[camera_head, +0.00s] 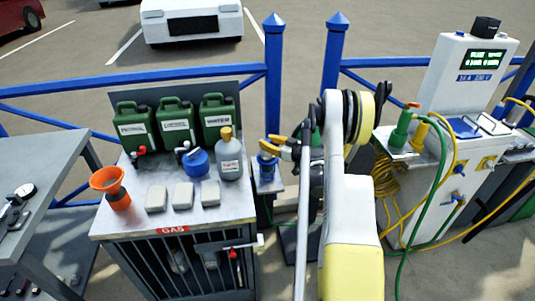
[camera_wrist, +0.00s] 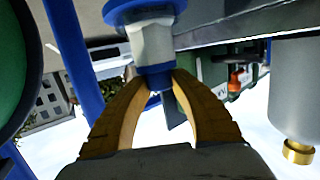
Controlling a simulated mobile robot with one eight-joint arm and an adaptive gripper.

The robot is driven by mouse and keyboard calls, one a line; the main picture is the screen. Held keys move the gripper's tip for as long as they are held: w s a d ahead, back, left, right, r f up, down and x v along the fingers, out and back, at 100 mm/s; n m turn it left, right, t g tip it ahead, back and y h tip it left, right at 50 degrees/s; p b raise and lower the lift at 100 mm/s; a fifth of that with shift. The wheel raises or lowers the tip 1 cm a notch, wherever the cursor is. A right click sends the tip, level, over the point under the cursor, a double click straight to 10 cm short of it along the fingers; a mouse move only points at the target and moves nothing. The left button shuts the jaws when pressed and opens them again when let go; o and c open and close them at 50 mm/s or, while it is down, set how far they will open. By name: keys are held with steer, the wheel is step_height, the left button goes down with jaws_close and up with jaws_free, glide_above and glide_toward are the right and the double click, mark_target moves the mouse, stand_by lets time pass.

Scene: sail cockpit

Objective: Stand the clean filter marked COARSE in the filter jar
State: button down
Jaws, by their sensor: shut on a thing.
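My gripper (camera_head: 276,147) is at the small stand right of the fuel bench. In the wrist view, which looks upside down, its tan fingers (camera_wrist: 158,78) are closed on a narrow blue part (camera_wrist: 154,72). This part joins a pale faceted body (camera_wrist: 151,42) and a wide blue flange (camera_wrist: 140,10). In the head view, the same blue fitting (camera_head: 267,164) shows just below the fingertips. I cannot tell whether the held part is the filter or part of the jar. No COARSE marking is readable.
The bench (camera_head: 230,208) at left bears green canisters (camera_head: 177,124), a grey bottle (camera_head: 229,160), an orange funnel (camera_head: 106,179) and several pale blocks (camera_head: 183,196). The bottle stands close left of my gripper. Blue fence posts (camera_head: 273,70) rise behind; a hose-hung pump (camera_head: 458,110) stands right.

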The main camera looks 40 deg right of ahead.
step_height(320, 180, down, 4)
steer(key=shift+f+b, duration=0.25)
steer(key=shift+b, duration=0.6)
steer(key=shift+r, duration=0.1)
steer(key=c, duration=1.2)
jaws_free()
steer(key=shift+s+d+r, duration=0.1)
steer(key=shift+s+r, duration=0.3)
steer(key=shift+s, duration=1.55)
steer(key=shift+s+d+r, duration=0.1)
steer(key=shift+s+r, duration=0.3)
steer(key=shift+s, duration=1.55)
steer(key=shift+s+d+r, duration=0.1)
steer(key=shift+s+r, duration=0.3)
steer(key=shift+s, duration=1.55)
steer(key=shift+p, duration=0.3)
